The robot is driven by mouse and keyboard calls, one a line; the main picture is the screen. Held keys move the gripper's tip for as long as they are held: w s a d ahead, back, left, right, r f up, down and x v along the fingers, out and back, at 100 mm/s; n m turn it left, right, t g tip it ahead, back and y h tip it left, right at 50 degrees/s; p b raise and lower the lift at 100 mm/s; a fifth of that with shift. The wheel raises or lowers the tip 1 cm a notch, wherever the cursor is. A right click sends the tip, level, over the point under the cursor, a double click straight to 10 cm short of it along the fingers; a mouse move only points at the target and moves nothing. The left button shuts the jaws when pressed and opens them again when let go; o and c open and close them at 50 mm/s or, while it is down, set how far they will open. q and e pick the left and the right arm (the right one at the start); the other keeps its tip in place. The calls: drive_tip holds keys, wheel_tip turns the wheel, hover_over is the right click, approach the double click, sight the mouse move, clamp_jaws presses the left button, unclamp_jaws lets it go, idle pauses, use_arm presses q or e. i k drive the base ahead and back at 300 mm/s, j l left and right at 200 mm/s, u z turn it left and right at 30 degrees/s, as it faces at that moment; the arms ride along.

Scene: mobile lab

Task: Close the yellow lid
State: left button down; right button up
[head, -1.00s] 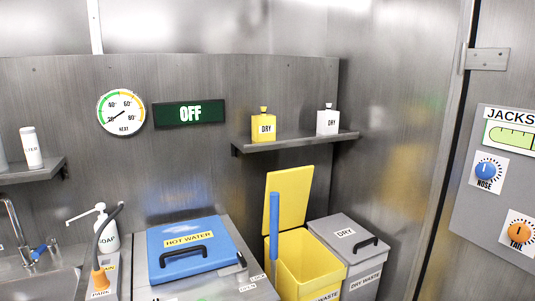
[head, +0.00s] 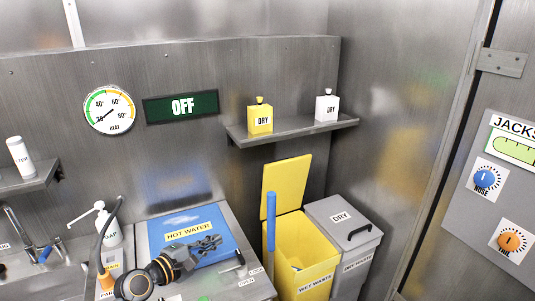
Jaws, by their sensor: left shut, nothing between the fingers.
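The yellow lid (head: 287,184) stands open and upright at the back of the yellow wet waste bin (head: 311,258). A blue upright handle (head: 271,215) shows at the bin's left front, and something small and blue lies inside. My left gripper (head: 216,243) is shut and empty. It is over the blue hot water lid, left of the yellow bin and apart from the yellow lid. My right gripper is not in view.
The blue hot water lid (head: 170,226) is closed on its counter, partly hidden by my left arm. A grey dry waste bin (head: 341,213) with a closed lid stands right of the yellow bin. A shelf (head: 290,134) with two flasks hangs above.

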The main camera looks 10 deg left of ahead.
sight(288, 176)
drive_tip(key=i, duration=1.25)
